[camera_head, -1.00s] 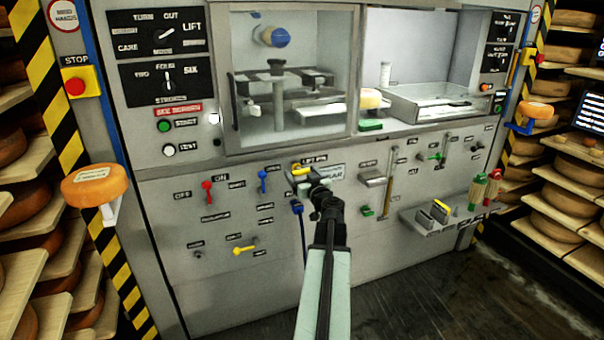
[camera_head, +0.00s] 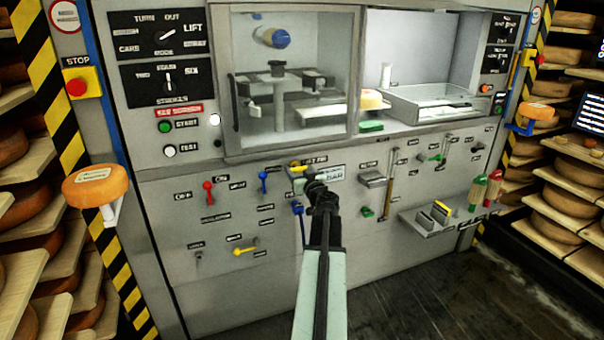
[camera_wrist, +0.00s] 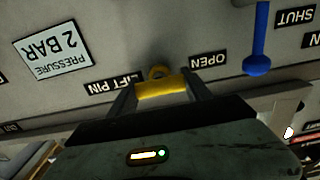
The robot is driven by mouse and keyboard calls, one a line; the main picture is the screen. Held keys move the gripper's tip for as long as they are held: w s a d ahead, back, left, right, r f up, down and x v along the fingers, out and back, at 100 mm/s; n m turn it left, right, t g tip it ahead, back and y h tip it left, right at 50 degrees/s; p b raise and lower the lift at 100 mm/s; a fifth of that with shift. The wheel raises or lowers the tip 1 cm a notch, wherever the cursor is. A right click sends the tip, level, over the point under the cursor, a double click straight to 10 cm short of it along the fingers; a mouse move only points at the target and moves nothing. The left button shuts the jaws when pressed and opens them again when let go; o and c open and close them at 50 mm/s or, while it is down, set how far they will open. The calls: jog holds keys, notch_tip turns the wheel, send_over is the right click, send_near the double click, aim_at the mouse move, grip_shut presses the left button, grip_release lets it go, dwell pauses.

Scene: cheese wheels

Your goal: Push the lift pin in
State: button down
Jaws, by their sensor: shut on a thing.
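The yellow lift pin (camera_wrist: 160,88) shows in the wrist view between my gripper's two fingers, with a round yellow part against the grey panel. My gripper (camera_wrist: 161,92) is shut on it. A "LIFT PIN" label (camera_wrist: 113,83) is beside it on one side and an "OPEN" label (camera_wrist: 209,60) on the other. In the head view the lift pin (camera_head: 298,168) is a small yellow piece just above my gripper (camera_head: 306,177), partly hidden by the arm's end. How deep the pin sits in the panel I cannot tell.
A blue lever (camera_wrist: 257,50) is near the pin in the wrist view. A "PRESSURE 2 BAR" plate (camera_wrist: 53,52) lies on the other side. In the head view, a red lever (camera_head: 208,192) and a yellow lever (camera_head: 245,251) are on the panel. A shelf (camera_head: 440,219) juts out at right.

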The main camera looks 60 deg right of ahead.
jog(key=shift+c, duration=2.2)
grip_release()
jog(key=shift+d, duration=0.15)
jog(key=v, duration=0.8)
jog(key=shift+w, duration=0.1)
